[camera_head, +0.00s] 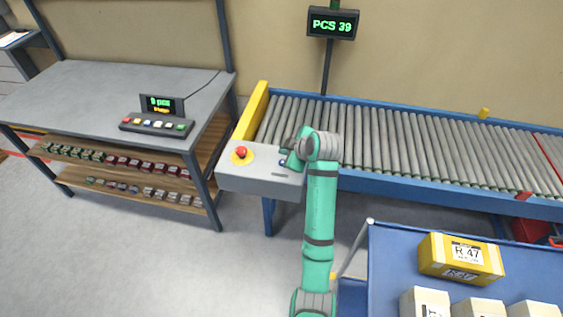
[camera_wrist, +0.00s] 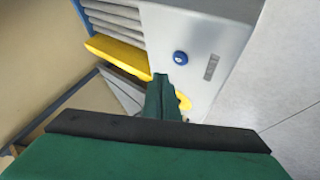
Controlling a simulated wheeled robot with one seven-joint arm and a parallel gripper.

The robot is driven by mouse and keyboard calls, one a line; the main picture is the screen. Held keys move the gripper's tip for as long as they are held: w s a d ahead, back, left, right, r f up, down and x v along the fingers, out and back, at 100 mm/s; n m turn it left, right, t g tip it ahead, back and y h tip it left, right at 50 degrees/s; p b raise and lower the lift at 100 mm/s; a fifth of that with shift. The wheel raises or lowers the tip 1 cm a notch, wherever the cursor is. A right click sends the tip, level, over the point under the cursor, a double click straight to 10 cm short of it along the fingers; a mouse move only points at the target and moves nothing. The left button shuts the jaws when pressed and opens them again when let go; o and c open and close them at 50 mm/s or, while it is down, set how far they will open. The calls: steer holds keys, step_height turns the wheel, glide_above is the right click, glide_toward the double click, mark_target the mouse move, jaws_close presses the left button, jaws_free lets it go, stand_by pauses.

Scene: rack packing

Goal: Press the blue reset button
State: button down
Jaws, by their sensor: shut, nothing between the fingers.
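The blue reset button (camera_wrist: 180,57) is a small round button on a light grey control box (camera_wrist: 205,30) in the wrist view. In the head view the blue button (camera_head: 283,162) shows as a small spot beside my gripper, partly hidden. My gripper (camera_wrist: 158,80) is shut and empty; its tips show a little left of and below the button in the wrist view, apart from it in the picture. In the head view my gripper (camera_head: 292,160) is over the right part of the box. I cannot tell its height above the box.
A red button (camera_head: 241,152) on a yellow disc sits at the box's left. A roller conveyor (camera_head: 400,140) runs behind and right. A yellow guard (camera_head: 252,110) edges its end. A grey workbench (camera_head: 90,90) stands left; a blue cart (camera_head: 390,255) with boxes stands front right.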

step_height(320, 180, down, 2)
steer(key=shift+w, duration=0.15)
steer(key=shift+d+f, duration=0.1)
steer(key=shift+d, duration=0.1)
steer(key=shift+a, duration=0.1)
steer(key=shift+a, duration=0.2)
steer(key=shift+d, duration=0.15)
stand_by(0.5)
steer(key=shift+f, duration=0.15)
stand_by(0.8)
steer(key=shift+f, duration=0.35)
